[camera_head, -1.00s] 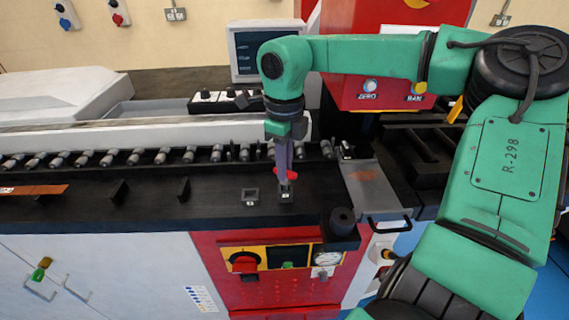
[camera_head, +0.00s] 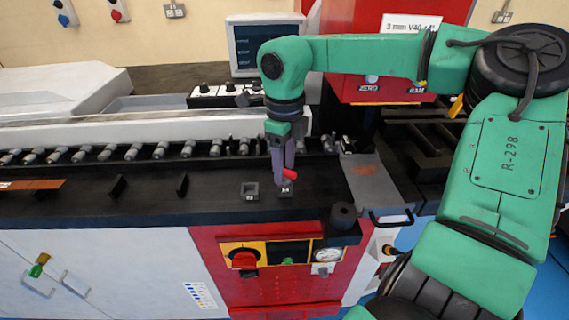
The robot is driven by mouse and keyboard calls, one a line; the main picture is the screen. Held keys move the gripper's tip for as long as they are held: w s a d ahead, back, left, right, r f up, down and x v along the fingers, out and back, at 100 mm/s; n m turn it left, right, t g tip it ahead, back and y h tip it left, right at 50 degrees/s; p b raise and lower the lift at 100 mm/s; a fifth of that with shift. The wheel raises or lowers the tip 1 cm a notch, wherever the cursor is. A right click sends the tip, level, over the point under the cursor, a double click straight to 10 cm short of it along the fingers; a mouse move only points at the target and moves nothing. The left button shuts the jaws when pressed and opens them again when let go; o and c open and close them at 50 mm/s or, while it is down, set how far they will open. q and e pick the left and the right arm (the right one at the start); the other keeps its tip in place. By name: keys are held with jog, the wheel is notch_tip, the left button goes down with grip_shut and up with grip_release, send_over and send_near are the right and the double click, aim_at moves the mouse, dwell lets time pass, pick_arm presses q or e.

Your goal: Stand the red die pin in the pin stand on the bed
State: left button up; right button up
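The red die pin (camera_head: 290,174) shows as a small red piece at the fingertips of my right gripper (camera_head: 284,172). The gripper points down over the black bed (camera_head: 140,205), and its fingers look closed on the pin. The pin looks tilted, and the fingers hide part of it. Just below it on the bed is a small dark square block (camera_head: 286,190) with a pale mark. A similar open square holder (camera_head: 249,191) stands to its left. I cannot tell which is the pin stand, or whether the pin touches the block. My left gripper is out of view.
A row of grey rollers (camera_head: 132,152) runs behind the bed. Two upright black plates (camera_head: 182,185) stand to the left, beyond them a copper bar (camera_head: 35,184). A black cylinder (camera_head: 343,215) stands at the front edge, and a grey tray (camera_head: 372,185) lies right.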

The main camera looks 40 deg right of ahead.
notch_tip(320, 180, up, 14)
jog(key=shift+r, duration=0.25)
dwell(0.5)
